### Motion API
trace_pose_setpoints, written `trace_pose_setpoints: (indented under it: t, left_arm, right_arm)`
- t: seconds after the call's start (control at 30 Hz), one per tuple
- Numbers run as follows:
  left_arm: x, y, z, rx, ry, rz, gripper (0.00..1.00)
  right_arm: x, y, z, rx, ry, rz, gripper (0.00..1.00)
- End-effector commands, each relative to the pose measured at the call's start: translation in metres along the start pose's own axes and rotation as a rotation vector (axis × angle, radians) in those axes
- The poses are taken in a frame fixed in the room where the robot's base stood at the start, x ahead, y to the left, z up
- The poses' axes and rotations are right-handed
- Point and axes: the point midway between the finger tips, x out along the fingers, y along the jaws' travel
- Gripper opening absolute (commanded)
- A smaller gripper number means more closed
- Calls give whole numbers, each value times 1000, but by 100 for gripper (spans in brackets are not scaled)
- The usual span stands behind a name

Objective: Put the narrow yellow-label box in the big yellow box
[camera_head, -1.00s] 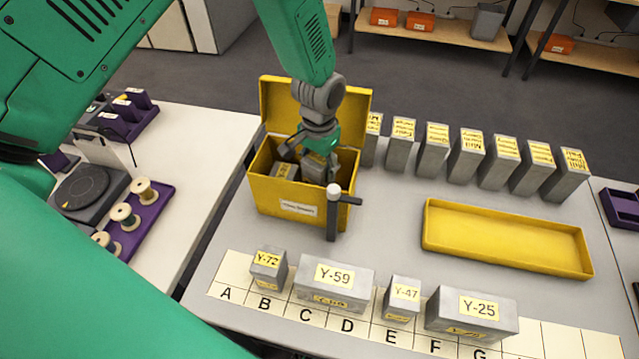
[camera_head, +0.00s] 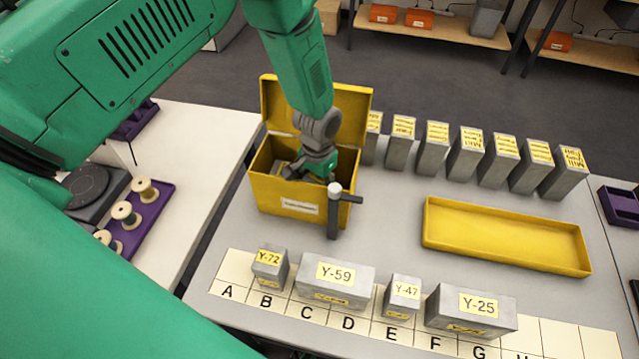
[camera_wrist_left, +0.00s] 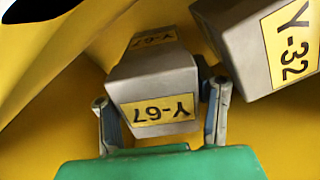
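The big yellow box (camera_head: 265,200) stands open on the table in the head view, its lid (camera_head: 345,105) raised at the back. My left gripper (camera_head: 308,172) reaches down inside it. In the left wrist view, the narrow grey box with yellow label Y-67 (camera_wrist_left: 150,85) sits between the two fingers (camera_wrist_left: 160,128), which appear closed on its sides. A grey box labelled Y-32 (camera_wrist_left: 265,45) is beside it within the yellow walls. The gripper hides most of the inside in the head view. My right gripper is not in view.
Grey boxes Y-72 (camera_head: 269,268), Y-59 (camera_head: 333,280), Y-47 (camera_head: 402,297) and Y-25 (camera_head: 471,312) stand on the lettered strip in front. A dark post (camera_head: 334,215) rises at the yellow box's front right. A shallow yellow tray (camera_head: 505,235) lies right; several grey boxes (camera_head: 467,155) stand behind it.

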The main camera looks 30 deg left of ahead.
Motion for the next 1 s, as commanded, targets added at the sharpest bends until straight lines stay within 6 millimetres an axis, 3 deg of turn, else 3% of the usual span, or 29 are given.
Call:
trace_pose_setpoints:
  t: [0.47,1.0]
  left_arm:
    - [-10,0,-2,-1,3,-2,54]
    - [-111,0,-1,-1,3,0,54]
  right_arm:
    - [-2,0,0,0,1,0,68]
    - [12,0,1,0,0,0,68]
